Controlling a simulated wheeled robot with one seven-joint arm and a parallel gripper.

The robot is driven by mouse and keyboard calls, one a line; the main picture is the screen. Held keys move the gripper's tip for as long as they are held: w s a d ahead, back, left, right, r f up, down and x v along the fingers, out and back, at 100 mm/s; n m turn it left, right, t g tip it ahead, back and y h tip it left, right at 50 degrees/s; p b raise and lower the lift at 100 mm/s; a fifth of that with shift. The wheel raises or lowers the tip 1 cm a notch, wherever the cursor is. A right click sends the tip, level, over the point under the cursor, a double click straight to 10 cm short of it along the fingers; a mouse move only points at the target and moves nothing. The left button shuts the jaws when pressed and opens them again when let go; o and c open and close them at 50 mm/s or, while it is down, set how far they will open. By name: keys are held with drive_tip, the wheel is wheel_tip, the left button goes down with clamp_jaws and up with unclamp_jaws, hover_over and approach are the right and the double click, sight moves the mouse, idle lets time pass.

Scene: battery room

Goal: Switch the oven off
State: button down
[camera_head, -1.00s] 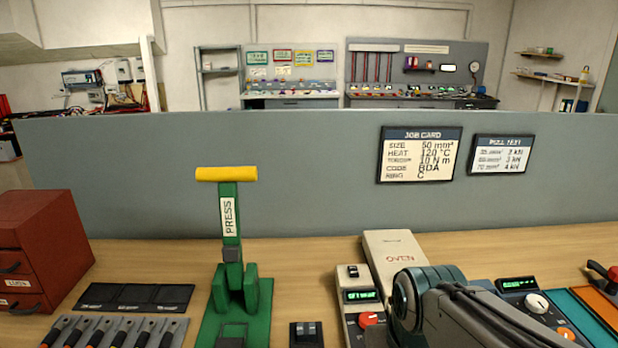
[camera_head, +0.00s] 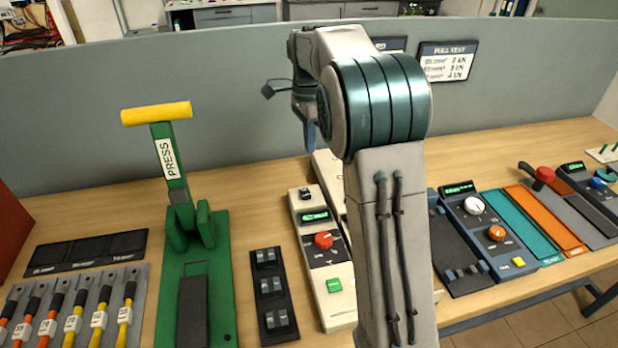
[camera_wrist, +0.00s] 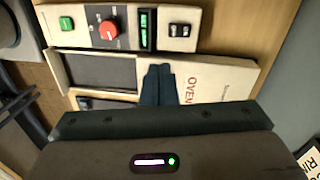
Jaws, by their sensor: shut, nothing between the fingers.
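The oven is a cream unit whose lid (camera_wrist: 215,82) reads OVEN in the wrist view, beside a dark recess (camera_wrist: 100,70). Its control panel (camera_head: 323,262) carries a small black switch (camera_head: 305,193), a lit green display (camera_head: 315,216), a red knob (camera_head: 323,240) and a green button (camera_head: 334,285). In the wrist view the switch (camera_wrist: 180,30), display (camera_wrist: 147,28) and red knob (camera_wrist: 108,30) lie beyond my fingers. My gripper (camera_wrist: 159,72) is shut and empty over the oven lid, apart from the switch in the picture. My arm hides much of the oven in the head view.
Left of the oven stand a black switch block (camera_head: 270,295) and a green press (camera_head: 185,240) with a yellow handle. To the right is a blue unit (camera_head: 487,235) with knobs. A grey partition (camera_head: 230,95) runs behind the bench.

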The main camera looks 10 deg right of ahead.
drive_tip(key=w+m, duration=0.1)
drive_tip(key=w, duration=0.1)
drive_tip(key=p, duration=0.2)
approach(311, 196)
drive_tip(key=f, duration=0.6)
drive_tip(key=shift+s+f, duration=0.3)
drive_tip(key=shift+f, duration=0.1)
